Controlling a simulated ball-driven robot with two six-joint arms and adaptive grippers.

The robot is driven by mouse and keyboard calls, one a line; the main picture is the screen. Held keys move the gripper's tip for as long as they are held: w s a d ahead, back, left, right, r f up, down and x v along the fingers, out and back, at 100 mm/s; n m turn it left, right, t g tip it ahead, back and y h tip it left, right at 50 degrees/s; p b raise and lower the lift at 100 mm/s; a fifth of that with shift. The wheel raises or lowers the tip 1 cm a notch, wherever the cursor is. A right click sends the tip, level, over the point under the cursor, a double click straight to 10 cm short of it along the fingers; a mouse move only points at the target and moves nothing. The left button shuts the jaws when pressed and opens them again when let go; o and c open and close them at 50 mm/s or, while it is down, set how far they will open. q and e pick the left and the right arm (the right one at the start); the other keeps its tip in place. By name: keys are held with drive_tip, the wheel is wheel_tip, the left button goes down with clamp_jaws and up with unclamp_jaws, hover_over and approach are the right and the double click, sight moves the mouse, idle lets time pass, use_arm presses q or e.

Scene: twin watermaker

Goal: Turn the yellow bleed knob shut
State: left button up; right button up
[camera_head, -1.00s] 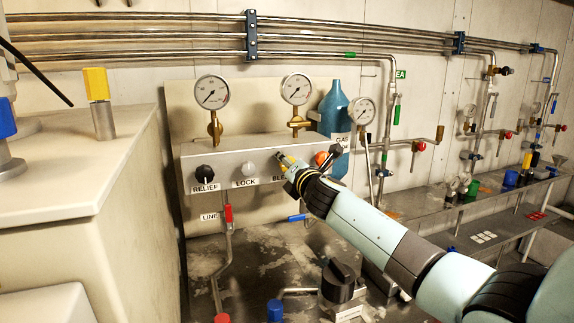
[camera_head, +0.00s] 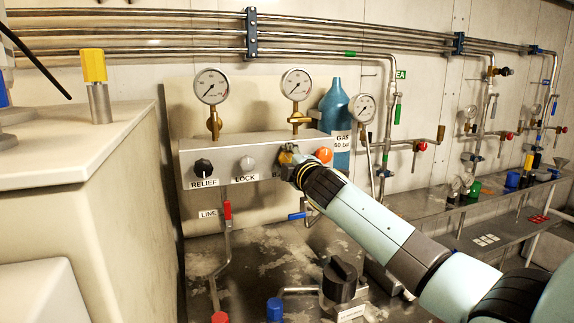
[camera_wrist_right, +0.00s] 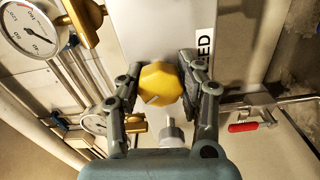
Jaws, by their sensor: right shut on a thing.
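The yellow bleed knob (camera_wrist_right: 160,84) sits between the two fingers of my right gripper (camera_wrist_right: 158,88) in the right wrist view. The gripper is shut on it. In the head view, my right gripper (camera_head: 289,162) reaches the front of the grey panel box (camera_head: 223,157) from the right. It hides most of the knob and its label there. In the wrist view, the end of the label (camera_wrist_right: 203,50) reads "ED". My left gripper is not in view.
The black relief knob (camera_head: 203,167) and grey lock knob (camera_head: 247,164) are to the left on the same box. Gauges (camera_head: 211,86) stand above. A red-handled line valve (camera_head: 228,211) and a black knob (camera_head: 340,279) are below.

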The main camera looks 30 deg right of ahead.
drive_tip(key=m+b, duration=0.2)
drive_tip(key=m, duration=0.2)
drive_tip(key=shift+f, duration=0.2)
drive_tip(key=shift+m+b, duration=0.8)
drive_tip(key=shift+m, duration=0.9)
drive_tip(key=o, duration=1.2)
drive_tip(key=shift+r, duration=0.15)
drive_tip(key=shift+s, duration=0.2)
drive_tip(key=v, duration=1.1)
drive_tip(key=shift+s, duration=0.35)
